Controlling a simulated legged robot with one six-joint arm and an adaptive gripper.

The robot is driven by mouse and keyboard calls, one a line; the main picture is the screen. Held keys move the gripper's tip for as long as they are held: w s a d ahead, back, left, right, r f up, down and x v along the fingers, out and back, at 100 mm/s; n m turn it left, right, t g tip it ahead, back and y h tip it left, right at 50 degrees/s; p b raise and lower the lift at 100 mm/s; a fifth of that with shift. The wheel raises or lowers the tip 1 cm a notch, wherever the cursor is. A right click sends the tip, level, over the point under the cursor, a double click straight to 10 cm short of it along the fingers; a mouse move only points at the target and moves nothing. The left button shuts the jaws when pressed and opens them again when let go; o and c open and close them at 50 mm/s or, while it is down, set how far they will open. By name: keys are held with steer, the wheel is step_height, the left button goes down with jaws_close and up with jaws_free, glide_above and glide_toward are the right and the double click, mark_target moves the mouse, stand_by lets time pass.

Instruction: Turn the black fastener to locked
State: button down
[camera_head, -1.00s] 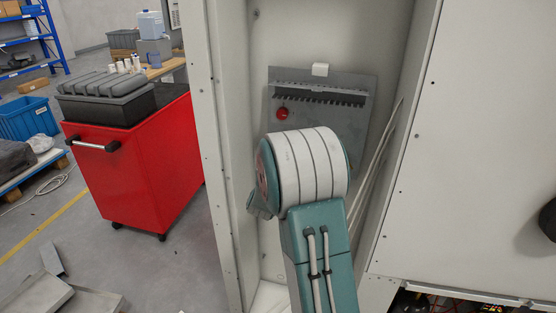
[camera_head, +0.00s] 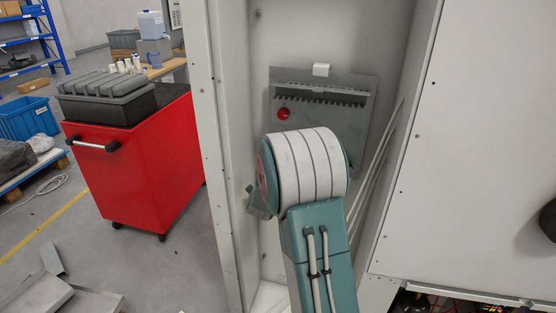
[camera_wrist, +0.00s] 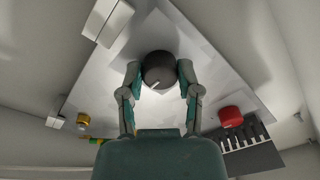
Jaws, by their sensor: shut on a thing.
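The black fastener (camera_wrist: 158,66) is a round dark knob with a short white mark, on a pale panel (camera_wrist: 215,85) in the wrist view. The mark points to the lower left in that view. My gripper (camera_wrist: 159,74) has one finger on each side of the knob and is shut on it. In the head view the knob and the fingers are hidden behind my arm. The locked position is not readable here.
A red button (camera_head: 284,114) and a slotted grey strip (camera_head: 320,91) are on the same panel, inside a pale cabinet (camera_head: 225,150). Thin rods (camera_head: 375,165) lean along its right side. A red cart (camera_head: 140,165) stands at the left. The wrist view shows a yellow part (camera_wrist: 83,119).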

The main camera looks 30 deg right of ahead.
steer(key=shift+d+r, duration=0.1)
steer(key=shift+r, duration=0.1)
steer(key=shift+c, duration=1.5)
jaws_free()
steer(key=shift+s+f, duration=0.1)
steer(key=v, duration=1.2)
